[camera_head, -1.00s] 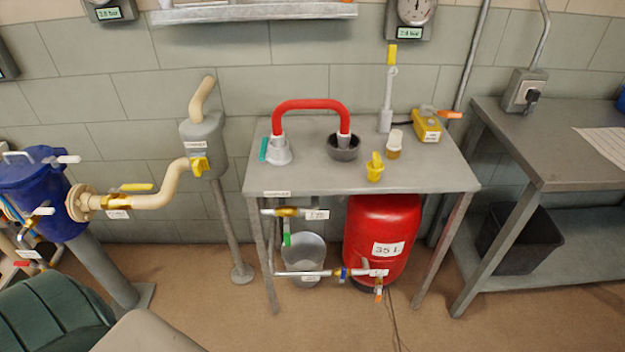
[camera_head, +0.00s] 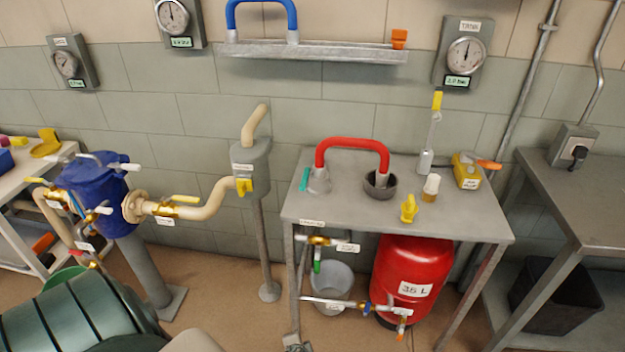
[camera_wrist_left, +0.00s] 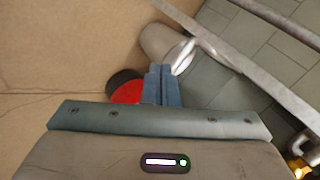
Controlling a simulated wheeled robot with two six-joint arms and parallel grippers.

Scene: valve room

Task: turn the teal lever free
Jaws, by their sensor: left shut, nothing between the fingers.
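The teal lever (camera_head: 305,180) stands upright on the left side of a grey fitting (camera_head: 319,182) on the metal table (camera_head: 350,206). A red curved pipe (camera_head: 352,144) rises from this fitting and comes down at a dark round cup (camera_head: 380,186). My left gripper (camera_wrist_left: 162,84) shows in the left wrist view, fingers together and empty, low over the brown floor. It is apart from the lever, which that view does not show. A small grey part at the bottom edge of the head view may be this gripper; I cannot tell. My right gripper is not in view.
A yellow plug (camera_head: 409,209), a white-capped jar (camera_head: 431,187) and a yellow box (camera_head: 467,171) share the tabletop. Below are a red tank (camera_head: 410,270), a bucket (camera_head: 330,287) and a valve with a green handle (camera_head: 317,267). A cream pipe (camera_head: 205,205) runs left of the table.

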